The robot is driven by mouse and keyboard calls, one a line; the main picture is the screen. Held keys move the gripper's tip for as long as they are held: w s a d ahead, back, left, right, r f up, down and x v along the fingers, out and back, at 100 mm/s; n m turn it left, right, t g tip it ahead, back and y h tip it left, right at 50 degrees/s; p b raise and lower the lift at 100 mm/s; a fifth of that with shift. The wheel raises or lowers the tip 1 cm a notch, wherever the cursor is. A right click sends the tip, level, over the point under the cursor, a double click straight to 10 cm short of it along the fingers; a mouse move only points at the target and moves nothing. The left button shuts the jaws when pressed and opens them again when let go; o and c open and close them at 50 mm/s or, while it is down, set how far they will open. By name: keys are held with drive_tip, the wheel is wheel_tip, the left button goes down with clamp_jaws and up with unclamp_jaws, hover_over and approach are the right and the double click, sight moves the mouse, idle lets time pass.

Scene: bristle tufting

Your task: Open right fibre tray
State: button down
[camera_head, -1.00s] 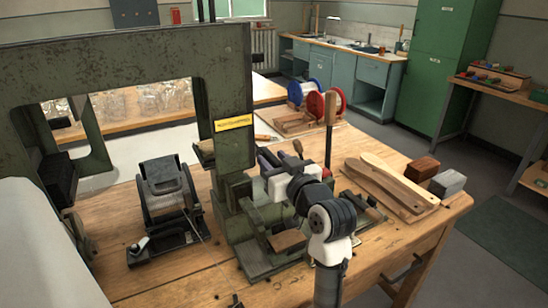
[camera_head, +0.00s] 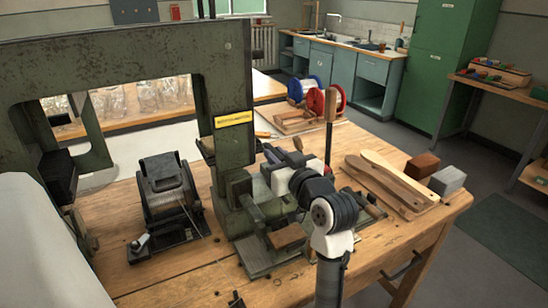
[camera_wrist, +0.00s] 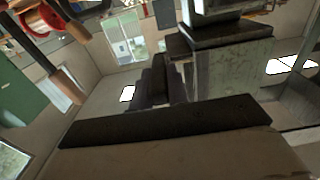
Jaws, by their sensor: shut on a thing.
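The green tufting machine (camera_head: 230,105) stands on the wooden bench. My gripper (camera_head: 271,154) is at the right side of its column, at about the height of the machine's lower part. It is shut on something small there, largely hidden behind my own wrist. I cannot clearly make out the right fibre tray or its handle. In the wrist view a dark bar (camera_wrist: 165,121) crosses close in front of the camera, and part of the green machine (camera_wrist: 235,68) shows behind it. I cannot tell whether the tray stands open or closed.
A winding drum (camera_head: 167,188) stands left of the column. An upright wooden handle (camera_head: 330,108) rises just behind my wrist. Wooden brush backs (camera_head: 390,180), a brown block (camera_head: 422,167) and a grey block (camera_head: 447,180) lie at right. Red and blue spools (camera_head: 318,98) stand behind.

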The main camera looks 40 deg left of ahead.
drive_tip(key=w+d+b, duration=0.2)
drive_tip(key=w+d, duration=0.3)
drive_tip(key=w, duration=0.7)
drive_tip(key=shift+w+d, duration=0.15)
drive_tip(key=shift+w, duration=0.1)
drive_tip(key=shift+r, duration=0.1)
drive_tip(key=c, duration=1.4)
unclamp_jaws()
drive_tip(key=shift+w, duration=0.15)
drive_tip(key=shift+o, duration=0.2)
drive_tip(key=b+v, duration=0.2)
drive_tip(key=v, duration=1.1)
drive_tip(key=shift+s+d+b, duration=0.25)
drive_tip(key=shift+d+b, duration=0.05)
drive_tip(key=shift+d, duration=0.05)
